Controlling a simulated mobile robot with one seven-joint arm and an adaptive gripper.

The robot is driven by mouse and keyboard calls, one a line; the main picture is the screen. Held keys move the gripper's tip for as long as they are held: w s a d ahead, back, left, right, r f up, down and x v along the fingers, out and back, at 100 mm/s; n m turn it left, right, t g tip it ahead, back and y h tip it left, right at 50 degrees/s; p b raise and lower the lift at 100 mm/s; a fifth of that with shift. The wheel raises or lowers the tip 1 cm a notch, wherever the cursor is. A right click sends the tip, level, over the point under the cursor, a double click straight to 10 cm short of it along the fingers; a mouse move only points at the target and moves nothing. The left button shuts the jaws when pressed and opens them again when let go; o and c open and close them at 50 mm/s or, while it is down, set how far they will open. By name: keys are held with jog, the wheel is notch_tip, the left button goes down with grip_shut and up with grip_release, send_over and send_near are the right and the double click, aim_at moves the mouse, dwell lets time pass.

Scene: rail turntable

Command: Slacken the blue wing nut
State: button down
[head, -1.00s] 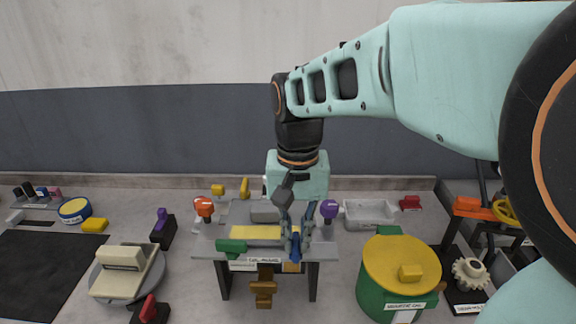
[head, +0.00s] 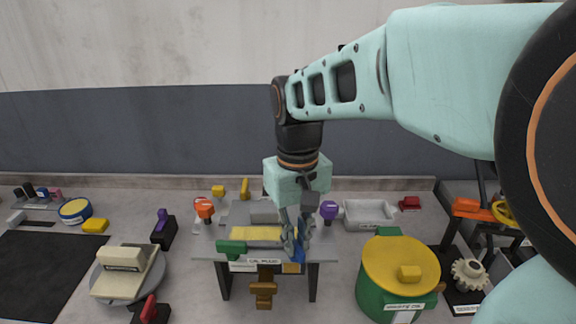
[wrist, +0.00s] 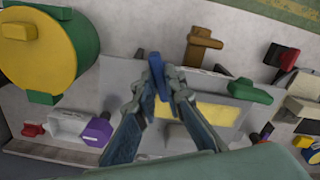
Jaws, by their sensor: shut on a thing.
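The blue wing nut (head: 299,254) sits at the front right of a small grey bench (head: 328,249). In the wrist view the blue wing nut (wrist: 155,66) stands between my fingertips. My gripper (head: 297,240) points down from above, with its fingers shut on the nut; it also shows in the wrist view (wrist: 158,84). The fingers hide part of the nut, and its thread cannot be seen.
A green drum with a yellow lid (head: 401,262) stands close on the right. A beige device (head: 122,270) stands on the left.

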jog(key=n, duration=0.6)
jog(key=shift+n+p, duration=0.3)
jog(key=shift+p, duration=0.05)
jog(key=n, duration=0.5)
jog(key=shift+p, duration=0.3)
jog(key=shift+n, duration=0.3)
jog(key=c, duration=2)
grip_release()
